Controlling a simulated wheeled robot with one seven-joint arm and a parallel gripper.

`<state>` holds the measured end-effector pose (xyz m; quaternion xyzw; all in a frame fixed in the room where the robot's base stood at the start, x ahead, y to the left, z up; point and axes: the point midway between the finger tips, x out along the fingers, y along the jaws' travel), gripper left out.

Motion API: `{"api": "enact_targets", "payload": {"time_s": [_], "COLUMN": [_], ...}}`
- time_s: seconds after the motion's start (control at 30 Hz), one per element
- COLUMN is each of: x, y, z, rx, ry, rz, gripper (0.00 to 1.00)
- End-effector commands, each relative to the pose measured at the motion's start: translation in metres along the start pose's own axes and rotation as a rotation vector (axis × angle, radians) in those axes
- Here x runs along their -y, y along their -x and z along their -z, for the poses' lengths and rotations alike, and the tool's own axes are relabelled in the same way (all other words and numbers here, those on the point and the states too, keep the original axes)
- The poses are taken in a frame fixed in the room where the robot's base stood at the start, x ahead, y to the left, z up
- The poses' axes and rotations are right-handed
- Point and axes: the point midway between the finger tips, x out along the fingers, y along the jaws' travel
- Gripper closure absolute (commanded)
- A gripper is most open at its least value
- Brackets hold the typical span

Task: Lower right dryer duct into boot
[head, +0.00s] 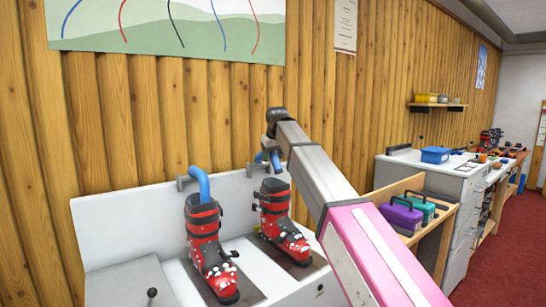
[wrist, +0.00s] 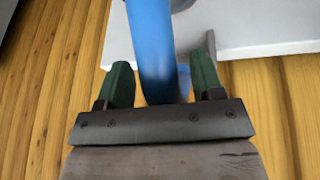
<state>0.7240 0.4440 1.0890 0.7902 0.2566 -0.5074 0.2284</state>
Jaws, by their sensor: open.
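The right dryer duct (head: 275,162) is a blue tube above the right boot (head: 279,219), a red ski boot with black straps. My arm hides much of this duct in the head view, and I cannot tell whether its end is inside the boot. In the wrist view the blue duct (wrist: 151,45) runs between the two green fingers of my gripper (wrist: 160,62). The fingers are open, with a gap visible on each side of the duct. My gripper itself is mostly hidden in the head view.
A left red boot (head: 205,243) stands beside it with another blue duct (head: 200,183) curving into its top. Both boots stand on the white dryer (head: 120,222) against a log wall (head: 120,110). Purple (head: 401,216) and teal (head: 421,206) boxes sit on a wooden shelf at right.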

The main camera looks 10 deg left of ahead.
Motion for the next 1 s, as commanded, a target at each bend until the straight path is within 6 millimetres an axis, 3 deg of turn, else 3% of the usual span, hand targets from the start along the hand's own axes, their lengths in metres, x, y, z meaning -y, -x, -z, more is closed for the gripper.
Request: {"api": "enact_targets", "payload": {"time_s": [0.17, 0.33, 0.37, 0.67, 1.0], "x": [0.000, 0.000, 0.000, 0.001, 0.001], "y": [0.000, 0.000, 0.000, -0.003, -0.022], "z": [0.000, 0.000, 0.000, -0.007, -0.028], "rx": [0.000, 0.000, 0.000, -0.040, -0.247], "ry": [0.000, 0.000, 0.000, -0.006, -0.041], "rz": [0.000, 0.000, 0.000, 0.005, 0.029], "gripper": [0.42, 0.98, 1.00, 1.00, 1.00]}}
